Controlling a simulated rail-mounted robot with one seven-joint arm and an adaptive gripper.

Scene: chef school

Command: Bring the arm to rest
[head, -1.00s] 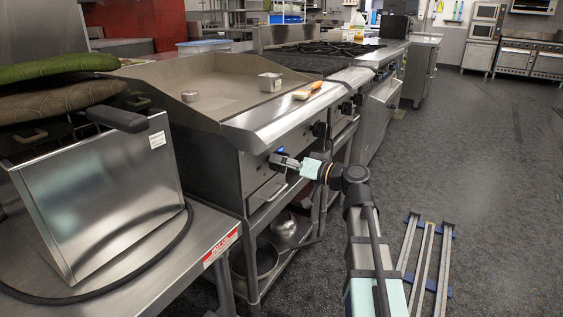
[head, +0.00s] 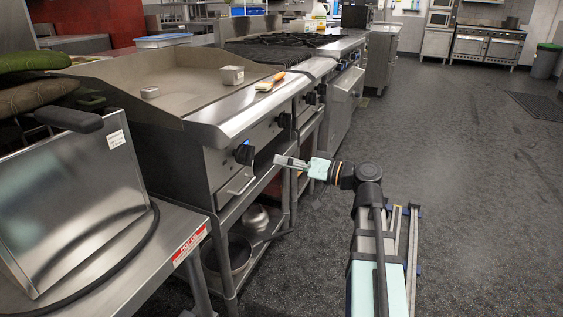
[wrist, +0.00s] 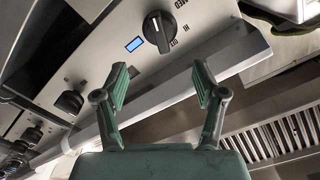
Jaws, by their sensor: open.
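My gripper (head: 292,163) is in front of the griddle's front panel in the head view, below the griddle's edge and out over the floor side. In the wrist view my gripper (wrist: 160,88) shows two green-padded fingers spread apart with nothing between them. A black control knob (wrist: 160,27) with a small blue display beside it lies beyond the fingertips there. In the head view a knob (head: 244,153) with a blue glow sits on the griddle (head: 185,85) front, left of my gripper and apart from it.
A metal container (head: 231,75) and an orange-handled tool (head: 270,82) lie on the griddle. Pots (head: 254,217) stand on the shelf below. A steel table (head: 120,270) with a metal box-like appliance (head: 75,190) is at left. The floor (head: 480,180) at right is clear.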

